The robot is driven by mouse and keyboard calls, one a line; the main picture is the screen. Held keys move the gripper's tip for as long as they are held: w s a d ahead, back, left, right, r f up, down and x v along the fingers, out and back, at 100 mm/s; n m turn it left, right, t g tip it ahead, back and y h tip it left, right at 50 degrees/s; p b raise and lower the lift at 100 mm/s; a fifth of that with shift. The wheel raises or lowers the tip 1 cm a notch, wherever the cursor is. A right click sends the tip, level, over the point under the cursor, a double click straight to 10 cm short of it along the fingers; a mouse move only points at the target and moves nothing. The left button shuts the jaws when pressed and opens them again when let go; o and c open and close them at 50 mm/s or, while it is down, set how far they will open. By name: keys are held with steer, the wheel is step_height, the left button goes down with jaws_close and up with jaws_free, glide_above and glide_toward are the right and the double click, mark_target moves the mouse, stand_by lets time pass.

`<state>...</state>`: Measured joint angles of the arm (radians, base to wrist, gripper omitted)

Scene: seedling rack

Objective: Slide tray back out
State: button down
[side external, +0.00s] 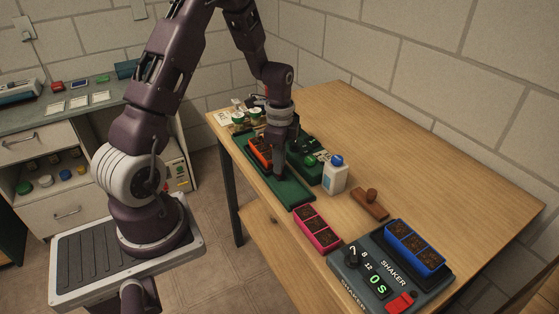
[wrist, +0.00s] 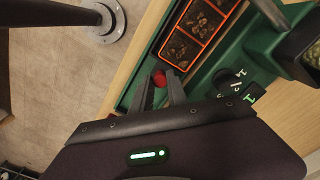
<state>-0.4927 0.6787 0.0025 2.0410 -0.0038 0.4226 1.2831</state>
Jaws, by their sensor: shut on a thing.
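The long green tray (side external: 290,192) lies on the wooden table near its front edge. An orange-rimmed seedling pack with dark soil (side external: 259,152) sits on it at the far end. The pack also shows in the wrist view (wrist: 198,34), beside the tray's green surface (wrist: 134,92). My gripper (wrist: 160,84) is low over the tray, shut on a small red knob (wrist: 159,78) at the near end of the pack. Its fingers hide part of the knob. In the side view my gripper (side external: 280,174) hides the knob.
A white bottle with a blue cap (side external: 335,175) stands right of the tray. A pink pack (side external: 318,229), a brown wooden block (side external: 370,204) and a shaker (side external: 350,278) carrying a blue pack (side external: 414,246) are nearer. The table's back right is clear.

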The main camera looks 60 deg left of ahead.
stand_by(0.9)
steer(key=d, duration=0.9)
steer(key=shift+d, duration=0.3)
steer(key=c, duration=1.6)
jaws_free()
steer(key=shift+o, duration=0.2)
steer(key=shift+r, duration=0.1)
step_height(320, 180, up, 7)
